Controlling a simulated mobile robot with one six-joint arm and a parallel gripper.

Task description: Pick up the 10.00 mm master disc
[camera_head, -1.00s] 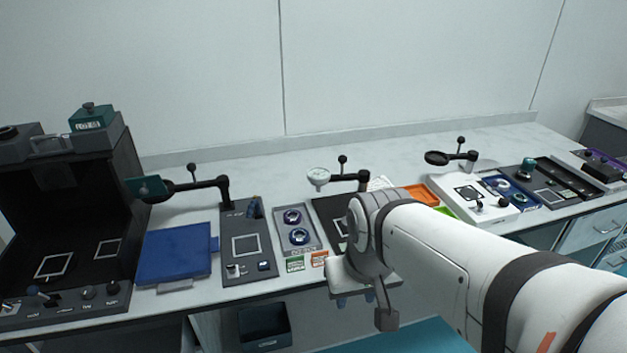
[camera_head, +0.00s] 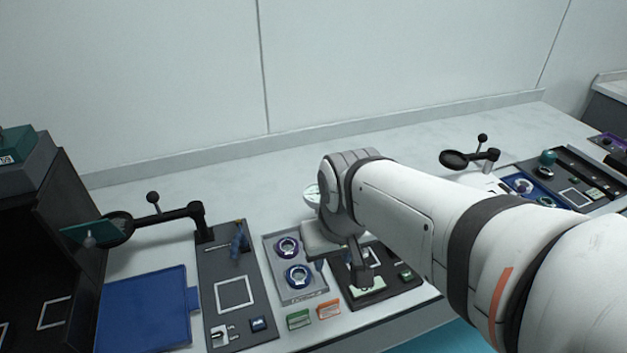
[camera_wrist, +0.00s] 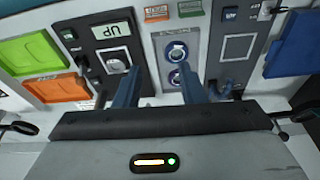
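A grey tray (camera_head: 312,289) holds two round discs in dark ring seats, a rear one (camera_head: 288,247) and a front one (camera_head: 298,275). Both also show in the wrist view, at the tray's near end (camera_wrist: 180,77) and far end (camera_wrist: 177,50). I cannot read which is the 10.00 mm master disc. My gripper (camera_wrist: 159,70) is open and empty; its two blue fingers point down over the bench. The right finger is close beside the discs in the wrist view, the left one over the gauge panel. In the head view my arm hides most of the gripper.
The gauge panel (camera_head: 407,286) with a display stands right of the tray. A dark panel (camera_head: 221,321) with a white square and lens arm is on the left, then a blue mat (camera_head: 147,308). Green (camera_head: 298,319) and orange (camera_head: 329,309) labels lie in front of the tray.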

